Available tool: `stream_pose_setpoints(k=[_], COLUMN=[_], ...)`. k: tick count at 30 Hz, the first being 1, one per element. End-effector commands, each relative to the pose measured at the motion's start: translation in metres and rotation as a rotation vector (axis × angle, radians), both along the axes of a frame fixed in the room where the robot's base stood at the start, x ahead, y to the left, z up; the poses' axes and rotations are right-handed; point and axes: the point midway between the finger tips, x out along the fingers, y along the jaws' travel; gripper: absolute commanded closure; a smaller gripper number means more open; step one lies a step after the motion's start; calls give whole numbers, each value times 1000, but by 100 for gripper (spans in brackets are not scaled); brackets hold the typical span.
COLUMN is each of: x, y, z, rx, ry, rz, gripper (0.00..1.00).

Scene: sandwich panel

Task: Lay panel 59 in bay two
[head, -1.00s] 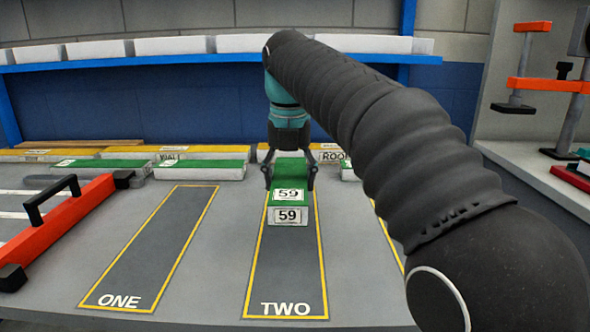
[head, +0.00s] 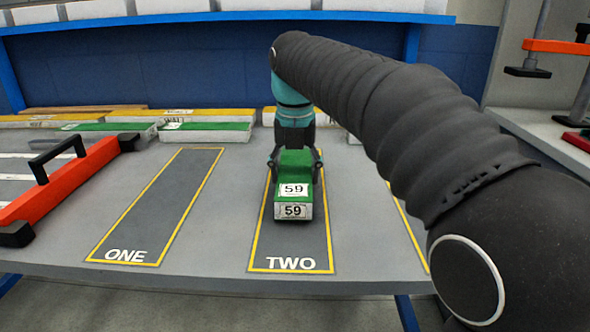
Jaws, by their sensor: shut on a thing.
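Panel 59 (head: 293,171) is a green-topped block with a white front edge, labelled 59 on top and front. In the head view it is over the dark mat of bay two (head: 290,245), lengthwise along it. My gripper (head: 295,160) is shut on the panel's sides from above, with a finger at either side. I cannot tell whether the panel touches the mat or is just above it. Bay two is a dark strip with a yellow outline and the word TWO at its near end.
Empty bay one (head: 160,205) lies to the left. An orange tool with a black handle (head: 65,190) lies at the far left. Other green (head: 205,132) and yellow (head: 180,114) panels lie along the back of the table. My arm covers part of the right side.

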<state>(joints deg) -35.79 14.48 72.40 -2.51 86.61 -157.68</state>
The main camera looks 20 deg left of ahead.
Motion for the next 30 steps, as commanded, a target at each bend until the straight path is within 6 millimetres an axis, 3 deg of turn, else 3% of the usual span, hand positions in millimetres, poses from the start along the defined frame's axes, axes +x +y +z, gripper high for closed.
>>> stream_pose_setpoints(k=[30], x=[0], y=[0], z=[-10], rx=[0], ry=[0], rz=[0], gripper=[70])
